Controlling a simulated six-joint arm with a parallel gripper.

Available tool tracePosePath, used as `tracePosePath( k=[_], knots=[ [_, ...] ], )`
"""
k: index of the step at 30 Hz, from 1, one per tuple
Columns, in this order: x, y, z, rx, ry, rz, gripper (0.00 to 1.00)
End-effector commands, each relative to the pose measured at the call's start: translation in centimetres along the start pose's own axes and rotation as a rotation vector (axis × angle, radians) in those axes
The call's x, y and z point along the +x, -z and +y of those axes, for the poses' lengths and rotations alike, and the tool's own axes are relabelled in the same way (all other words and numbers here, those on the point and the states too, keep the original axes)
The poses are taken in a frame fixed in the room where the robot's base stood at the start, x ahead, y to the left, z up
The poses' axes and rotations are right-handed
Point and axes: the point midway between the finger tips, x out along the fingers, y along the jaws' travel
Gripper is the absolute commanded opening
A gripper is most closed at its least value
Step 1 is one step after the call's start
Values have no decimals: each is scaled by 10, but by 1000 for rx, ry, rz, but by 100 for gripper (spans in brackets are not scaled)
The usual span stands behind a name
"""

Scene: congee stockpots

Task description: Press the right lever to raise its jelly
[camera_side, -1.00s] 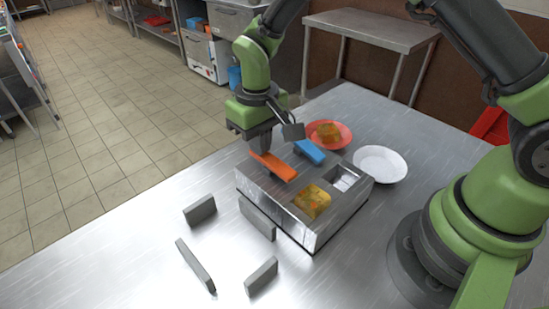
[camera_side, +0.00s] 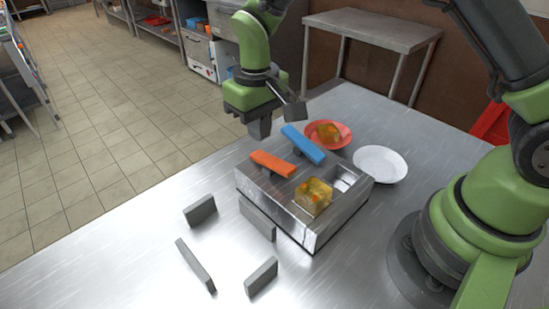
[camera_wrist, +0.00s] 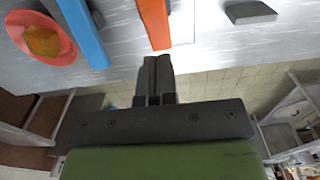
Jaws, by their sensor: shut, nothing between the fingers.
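A metal box (camera_side: 290,222) on the table carries an orange lever (camera_side: 273,163) and a blue lever (camera_side: 303,144). The orange lever also shows in the wrist view (camera_wrist: 155,22), as does the blue lever (camera_wrist: 82,30). A yellow-orange jelly (camera_side: 314,195) stands above the rim of the well in line with the orange lever. The well (camera_side: 346,181) in line with the blue lever looks empty. My gripper (camera_side: 259,131) is shut and empty, above the levers' far ends and apart from them. In the wrist view its fingertips (camera_wrist: 155,65) lie just beyond the orange lever's end.
A red plate (camera_side: 339,144) holds another jelly (camera_side: 328,132) behind the box. An empty white plate (camera_side: 381,163) stands to its right. Loose grey blocks (camera_side: 200,210) lie on the table at the front left. The table's far left edge is near my gripper.

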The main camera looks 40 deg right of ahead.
Motion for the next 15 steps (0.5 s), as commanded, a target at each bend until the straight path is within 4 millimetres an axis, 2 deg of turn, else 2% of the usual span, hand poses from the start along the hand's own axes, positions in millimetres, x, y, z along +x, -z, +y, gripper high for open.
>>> tracePosePath(
  k=[15],
  knots=[
    [-42,1,0,0,0,4,0]
  ],
)
